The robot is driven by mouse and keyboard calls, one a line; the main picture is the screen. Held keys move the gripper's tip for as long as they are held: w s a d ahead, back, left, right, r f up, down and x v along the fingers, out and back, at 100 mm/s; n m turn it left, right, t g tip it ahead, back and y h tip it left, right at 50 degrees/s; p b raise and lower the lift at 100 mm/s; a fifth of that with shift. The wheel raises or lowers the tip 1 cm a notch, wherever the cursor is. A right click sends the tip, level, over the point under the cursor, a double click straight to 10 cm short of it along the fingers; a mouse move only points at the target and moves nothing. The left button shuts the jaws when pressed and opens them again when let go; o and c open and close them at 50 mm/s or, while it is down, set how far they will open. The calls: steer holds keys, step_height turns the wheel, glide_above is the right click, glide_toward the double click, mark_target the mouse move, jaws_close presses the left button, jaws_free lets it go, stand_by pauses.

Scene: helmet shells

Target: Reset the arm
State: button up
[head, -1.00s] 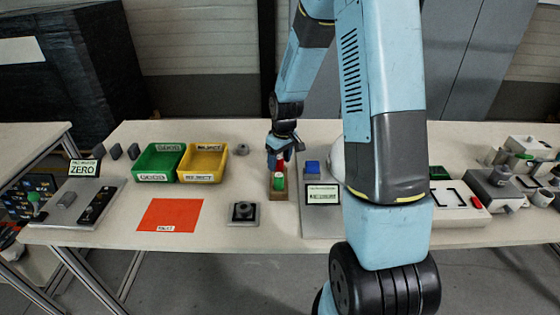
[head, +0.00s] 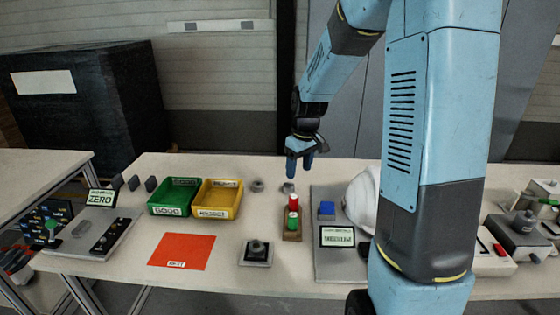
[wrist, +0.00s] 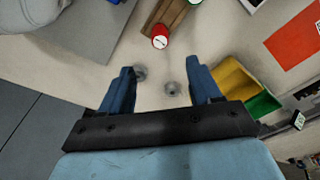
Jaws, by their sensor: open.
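My gripper (head: 300,164) is open and empty in the head view, raised above the back of the table, beyond the wooden block with a red and a green button. In the wrist view my gripper (wrist: 164,88) shows two blue fingers spread apart over bare table, with nothing between them but two small grey round parts on the tabletop beyond. My arm comes down from the upper right of the head view, and its large links cover part of the table's right side.
The button block (head: 292,236) stands in front of my gripper. A white helmet shell (head: 362,203) is partly hidden by my arm. A green bin (head: 172,196), a yellow bin (head: 217,199) and a red-orange mat (head: 182,251) are at left. A grey plate (head: 338,266) lies right of the block.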

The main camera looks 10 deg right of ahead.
steer(key=s+r+m+t, duration=0.2)
steer(key=s+r, duration=0.6)
steer(key=s, duration=0.5)
steer(key=s+r+m+t, duration=0.2)
steer(key=s+r+m, duration=0.1)
steer(key=s+r, duration=0.6)
steer(key=s, duration=0.4)
steer(key=shift+s+a+r+h, duration=0.2)
steer(key=shift+s+a+h, duration=0.1)
steer(key=shift+a, duration=0.05)
